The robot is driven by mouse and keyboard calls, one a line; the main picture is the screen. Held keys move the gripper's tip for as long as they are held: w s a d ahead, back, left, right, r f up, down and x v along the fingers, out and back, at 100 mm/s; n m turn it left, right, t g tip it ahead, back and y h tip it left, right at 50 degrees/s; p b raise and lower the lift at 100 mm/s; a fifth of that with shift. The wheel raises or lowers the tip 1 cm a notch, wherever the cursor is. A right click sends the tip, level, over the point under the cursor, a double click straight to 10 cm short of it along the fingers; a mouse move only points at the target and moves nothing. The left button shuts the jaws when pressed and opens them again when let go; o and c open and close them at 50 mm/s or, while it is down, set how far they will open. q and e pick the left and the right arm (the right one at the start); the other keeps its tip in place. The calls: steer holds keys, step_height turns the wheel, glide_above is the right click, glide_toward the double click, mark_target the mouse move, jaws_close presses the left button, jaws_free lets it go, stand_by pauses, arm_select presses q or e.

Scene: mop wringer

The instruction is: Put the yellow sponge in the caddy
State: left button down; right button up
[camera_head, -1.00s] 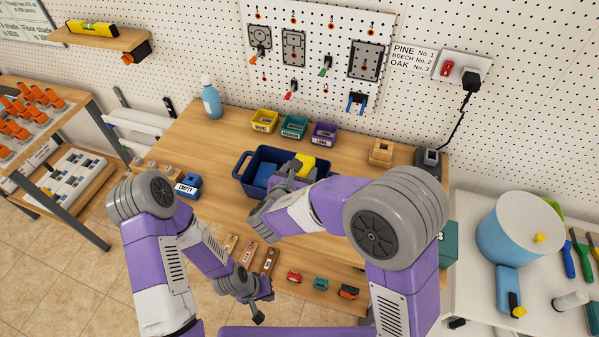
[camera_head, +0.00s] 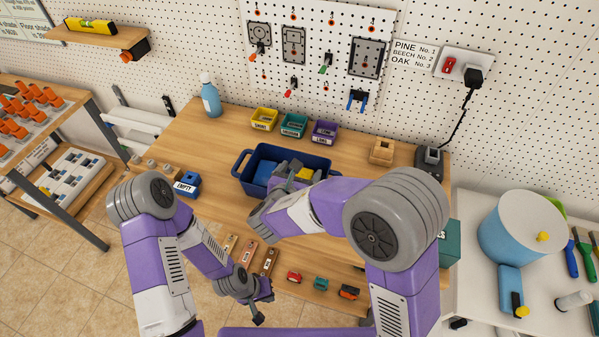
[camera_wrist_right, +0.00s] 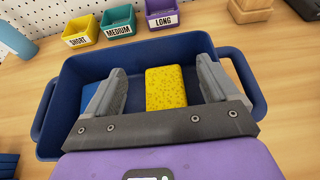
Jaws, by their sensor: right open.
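The yellow sponge (camera_wrist_right: 167,88) lies inside the dark blue two-handled caddy (camera_wrist_right: 70,80), between the fingers of my right gripper (camera_wrist_right: 160,72). Those fingers are open, with a gap on each side of the sponge. In the head view the sponge (camera_head: 303,174) shows low in the caddy (camera_head: 246,181), partly hidden by my right gripper (camera_head: 291,172), which reaches into the caddy. My left gripper (camera_head: 262,304) hangs low near the bench's front edge, away from the caddy; its fingers are too small to judge.
A blue item (camera_wrist_right: 92,95) lies in the caddy's left part. Yellow (camera_head: 264,120), teal (camera_head: 293,126) and purple (camera_head: 324,133) labelled bins stand behind it. A blue bottle (camera_head: 211,100) stands back left. Small blocks line the front.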

steer(key=shift+r+p, duration=0.5)
steer(key=p+v, duration=0.2)
steer(key=v, duration=1)
